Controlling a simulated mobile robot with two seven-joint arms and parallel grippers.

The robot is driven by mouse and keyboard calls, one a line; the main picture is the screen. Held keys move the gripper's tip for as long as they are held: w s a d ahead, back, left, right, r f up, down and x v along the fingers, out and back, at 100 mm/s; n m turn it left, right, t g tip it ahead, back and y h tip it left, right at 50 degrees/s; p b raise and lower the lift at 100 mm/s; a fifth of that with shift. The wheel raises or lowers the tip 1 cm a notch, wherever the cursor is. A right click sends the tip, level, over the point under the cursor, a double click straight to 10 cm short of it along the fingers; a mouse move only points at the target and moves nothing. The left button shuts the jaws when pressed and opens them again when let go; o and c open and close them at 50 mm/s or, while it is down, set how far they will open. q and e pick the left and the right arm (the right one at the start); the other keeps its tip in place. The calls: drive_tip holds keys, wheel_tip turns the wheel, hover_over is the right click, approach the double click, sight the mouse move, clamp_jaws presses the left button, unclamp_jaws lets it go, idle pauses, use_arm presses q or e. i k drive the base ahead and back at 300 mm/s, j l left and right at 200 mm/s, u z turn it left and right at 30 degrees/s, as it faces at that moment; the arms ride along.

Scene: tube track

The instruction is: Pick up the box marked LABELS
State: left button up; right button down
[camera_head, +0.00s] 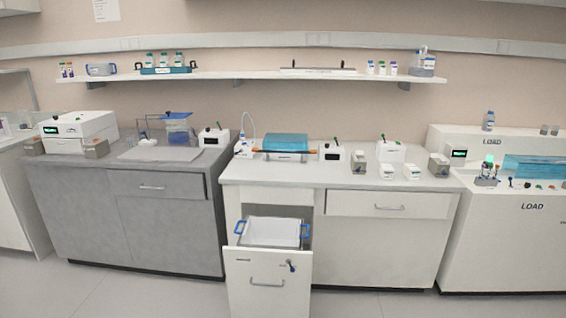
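No box on which I can read the word LABELS shows in the head view. Two small white boxes with green marks stand near the front of the right counter: a left one (386,172) and a right one (412,172). Their print is too small to read. Neither of my grippers is in view, and nothing is seen touching these boxes.
An open drawer (268,254) with a white blue-handled bin (272,232) juts out below the white counter (300,179). Grey boxes (359,162) (438,164) flank the small boxes. A shelf (250,77) runs above. Floor at front left is clear.

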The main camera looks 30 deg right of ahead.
sight(387, 172)
drive_tip(key=z, duration=0.85)
drive_tip(key=i+l+z, duration=0.55)
drive_tip(key=i+z, duration=0.15)
drive_tip(key=i, duration=0.95)
